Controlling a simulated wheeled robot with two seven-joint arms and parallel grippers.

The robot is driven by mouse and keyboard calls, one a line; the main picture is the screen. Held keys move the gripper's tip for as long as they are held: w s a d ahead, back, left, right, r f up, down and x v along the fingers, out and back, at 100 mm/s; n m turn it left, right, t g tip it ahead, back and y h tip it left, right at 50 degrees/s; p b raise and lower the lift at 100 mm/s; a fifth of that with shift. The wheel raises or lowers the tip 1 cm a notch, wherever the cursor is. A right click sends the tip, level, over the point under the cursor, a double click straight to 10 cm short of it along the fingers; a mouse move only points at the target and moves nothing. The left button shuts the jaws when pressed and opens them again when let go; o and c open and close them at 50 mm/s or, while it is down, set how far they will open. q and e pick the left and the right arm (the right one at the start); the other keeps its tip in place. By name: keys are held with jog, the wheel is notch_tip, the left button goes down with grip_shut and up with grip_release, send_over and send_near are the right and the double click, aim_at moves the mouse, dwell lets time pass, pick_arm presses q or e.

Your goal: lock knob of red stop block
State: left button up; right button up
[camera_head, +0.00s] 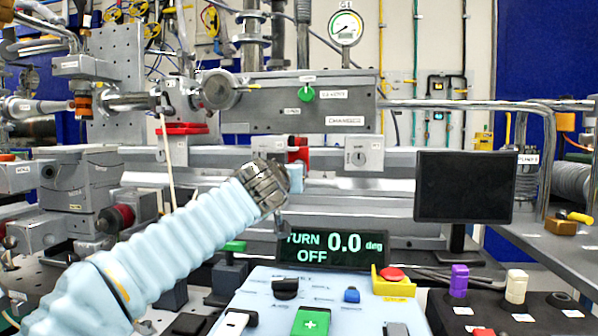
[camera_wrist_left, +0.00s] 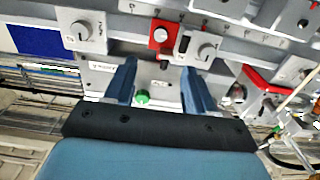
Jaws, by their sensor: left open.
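The red stop block (camera_head: 299,150) sits on the grey rail below the chamber box, partly hidden behind my left gripper (camera_head: 294,174) in the head view. In the wrist view the red stop block (camera_wrist_left: 161,28) shows with its round pale lock knob (camera_wrist_left: 160,35) facing the camera. My left gripper (camera_wrist_left: 159,66) is open there, its two blue fingers apart with nothing between them. The knob lies just beyond the fingertips, roughly between them, with no contact visible. My right gripper is not in view.
Grey blocks with similar knobs stand on both sides, one (camera_wrist_left: 80,31) at left and one (camera_wrist_left: 206,50) at right. A display (camera_head: 333,249) reads TURN 0.0 deg OFF. A dark monitor (camera_head: 465,185) stands at right, and a control panel (camera_head: 265,290) lies in front.

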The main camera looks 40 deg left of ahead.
pick_arm(q)
jog(key=p+x, duration=0.4)
jog(key=x, duration=0.9)
jog(key=shift+p, duration=0.35)
grip_shut()
